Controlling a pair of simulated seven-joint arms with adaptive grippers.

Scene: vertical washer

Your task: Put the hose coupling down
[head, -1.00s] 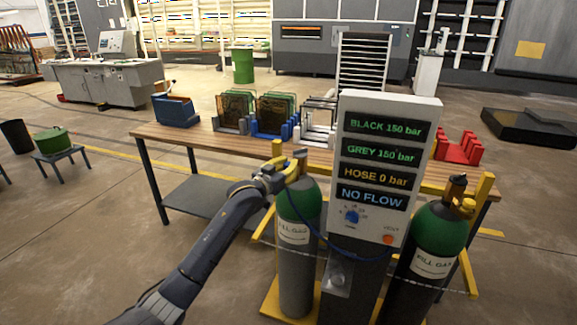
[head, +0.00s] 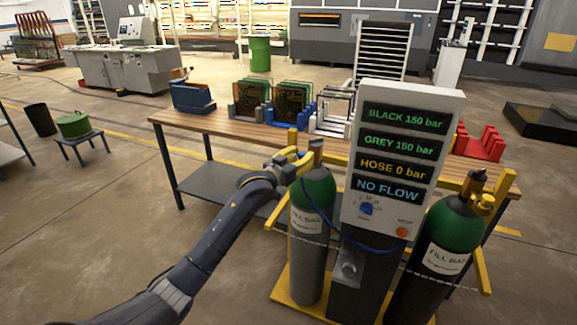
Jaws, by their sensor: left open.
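My left gripper (head: 302,162) is open at the valve on top of the left green-and-grey gas cylinder (head: 312,215). A thin blue hose (head: 322,217) runs from beside that valve down and across the front of the grey panel (head: 404,150). The hose coupling is too small to make out, and the gripper and valve hide the hose's upper end. I cannot tell whether the fingers touch it. The panel reads "HOSE 0 bar" and "NO FLOW". My right gripper is not in view.
A second cylinder (head: 437,250) stands right of the panel, with a yellow fitting at its top. A yellow frame (head: 295,303) and chain surround the cylinders. Behind is a wooden table (head: 220,125) with blue, white and red racks.

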